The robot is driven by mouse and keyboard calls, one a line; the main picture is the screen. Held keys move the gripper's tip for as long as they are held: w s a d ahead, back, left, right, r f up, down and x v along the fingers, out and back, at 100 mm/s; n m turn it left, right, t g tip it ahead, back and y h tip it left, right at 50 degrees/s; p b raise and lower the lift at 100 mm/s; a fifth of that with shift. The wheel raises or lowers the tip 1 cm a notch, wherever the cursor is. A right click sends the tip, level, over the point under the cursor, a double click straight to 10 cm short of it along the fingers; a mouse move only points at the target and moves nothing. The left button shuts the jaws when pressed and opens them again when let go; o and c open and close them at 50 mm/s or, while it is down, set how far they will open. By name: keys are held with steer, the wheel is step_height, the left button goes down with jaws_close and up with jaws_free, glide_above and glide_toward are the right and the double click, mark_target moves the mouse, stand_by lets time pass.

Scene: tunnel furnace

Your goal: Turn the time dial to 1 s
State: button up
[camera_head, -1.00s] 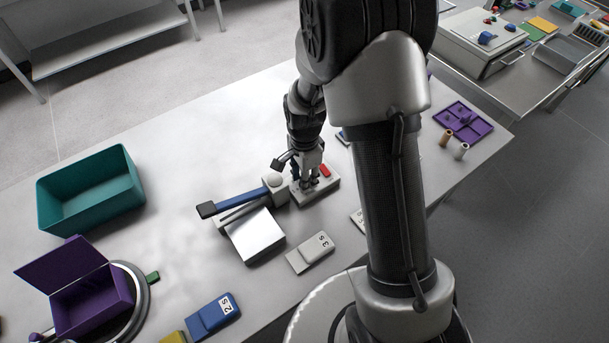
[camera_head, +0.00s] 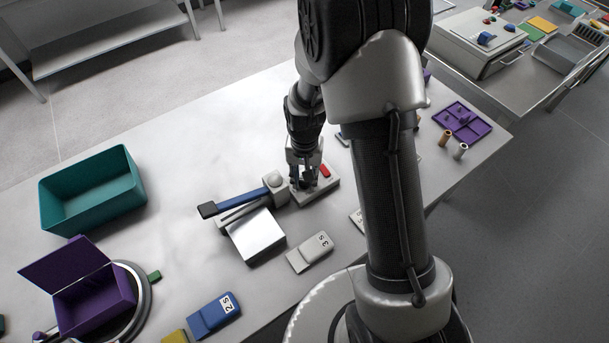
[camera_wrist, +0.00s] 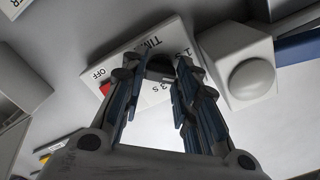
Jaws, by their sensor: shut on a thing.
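The timer box (camera_head: 322,188) is a light grey block on the table, with a red part (camera_head: 325,171) at its back right. It also shows in the wrist view (camera_wrist: 118,72), with the labels OFF, 1 s and 3 s. The time dial (camera_wrist: 160,68) is dark and sits between my fingertips, mostly hidden by them. My gripper (camera_head: 303,180) points down over the box and is shut on the dial; in the wrist view the fingers (camera_wrist: 160,82) flank it. The dial's pointer is hidden, so its setting cannot be read.
A grey block with a round cap (camera_head: 274,180) and a blue-handled lever (camera_head: 237,202) stand close left of the box. A white block (camera_head: 257,236) and a 3 s tag (camera_head: 310,252) lie in front. A teal bin (camera_head: 92,203) stands at far left.

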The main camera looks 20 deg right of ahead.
steer(key=n, duration=0.4)
steer(key=shift+n, duration=2.2)
steer(key=o, duration=1.1)
steer(key=shift+c, duration=0.2)
step_height(320, 180, up, 12)
